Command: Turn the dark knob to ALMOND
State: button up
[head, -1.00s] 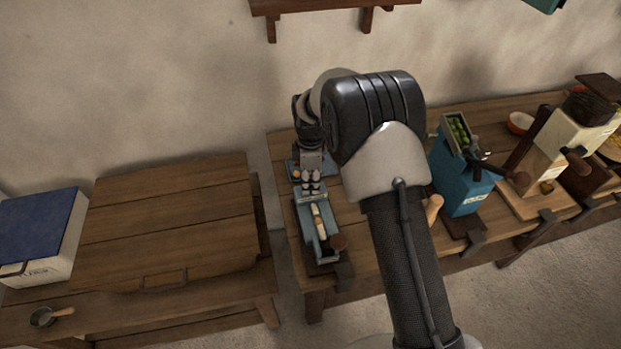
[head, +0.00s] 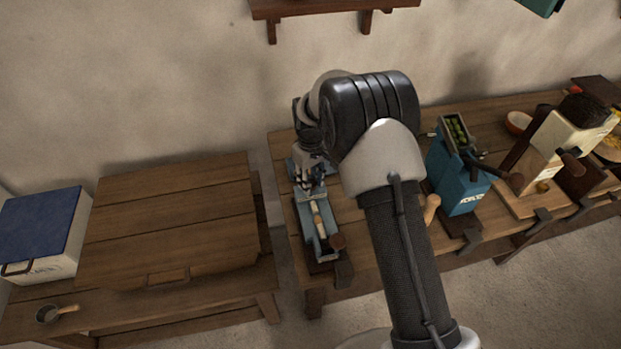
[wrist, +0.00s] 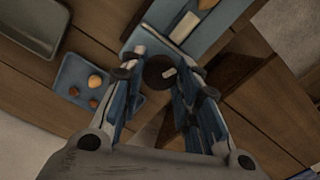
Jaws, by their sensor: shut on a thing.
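The dark knob (wrist: 158,72) is round with a pale mark on its face. It sits at the near end of a blue device (wrist: 208,22) in the wrist view. My gripper (wrist: 168,80) is shut on the knob, one finger on each side. In the head view my gripper (head: 312,186) points down at the back end of the long blue device (head: 311,232) and hides the knob. No ALMOND lettering can be read in either view.
A small blue tray (wrist: 72,91) with a few nuts lies beside the device. A grey tray (wrist: 32,32) is at upper left in the wrist view. A blue grinder (head: 452,182) and a cream machine (head: 566,135) stand to the right on the bench.

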jog(key=m, duration=0.4)
jog(key=shift+m, duration=0.3)
dwell(0.5)
jog(key=o, duration=1.1)
jog(key=shift+r, duration=0.1)
notch_tip(320, 180, up, 12)
jog(key=shift+f, duration=0.1)
